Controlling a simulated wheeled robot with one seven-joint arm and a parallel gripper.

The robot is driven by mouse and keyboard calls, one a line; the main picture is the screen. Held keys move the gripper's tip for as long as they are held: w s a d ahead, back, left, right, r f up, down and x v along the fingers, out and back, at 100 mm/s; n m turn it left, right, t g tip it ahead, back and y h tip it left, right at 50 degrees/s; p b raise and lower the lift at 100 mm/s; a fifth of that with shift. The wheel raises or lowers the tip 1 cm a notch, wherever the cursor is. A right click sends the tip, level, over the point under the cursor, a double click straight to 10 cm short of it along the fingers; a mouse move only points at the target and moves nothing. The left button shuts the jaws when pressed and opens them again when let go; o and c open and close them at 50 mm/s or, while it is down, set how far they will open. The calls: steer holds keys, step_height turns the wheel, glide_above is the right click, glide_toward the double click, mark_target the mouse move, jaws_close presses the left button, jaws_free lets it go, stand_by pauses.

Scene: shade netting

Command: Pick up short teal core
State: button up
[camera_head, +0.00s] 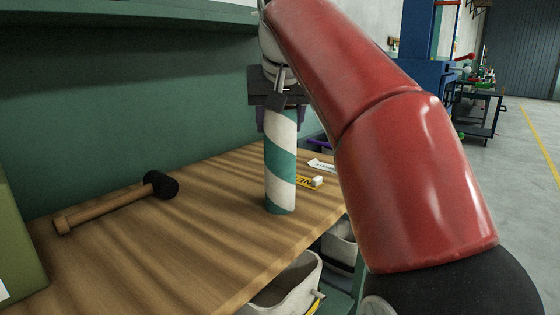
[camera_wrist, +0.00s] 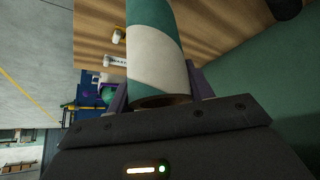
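A teal-and-white spiral-striped core (camera_head: 281,170) stands upright on the wooden bench top near its right edge. In the wrist view the core (camera_wrist: 158,50) runs away from the palm, its brown open end facing the palm. My gripper (camera_head: 281,122) points down over the core's upper end. In the wrist view the purple fingers of my gripper (camera_wrist: 158,82) lie one on each side of the core, against its sides with no gap I can see. The core's lower end appears to rest on the bench. My red arm hides part of the bench's right side.
A mallet with a black head (camera_head: 118,203) lies on the wooden bench (camera_head: 190,240) to the left. A yellow label (camera_head: 306,182) and a small white object (camera_head: 317,181) lie just right of the core. Grey bins (camera_head: 290,290) hang below the bench edge. A green wall stands behind.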

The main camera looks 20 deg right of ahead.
steer(key=c, duration=0.9)
steer(key=shift+r, duration=0.15)
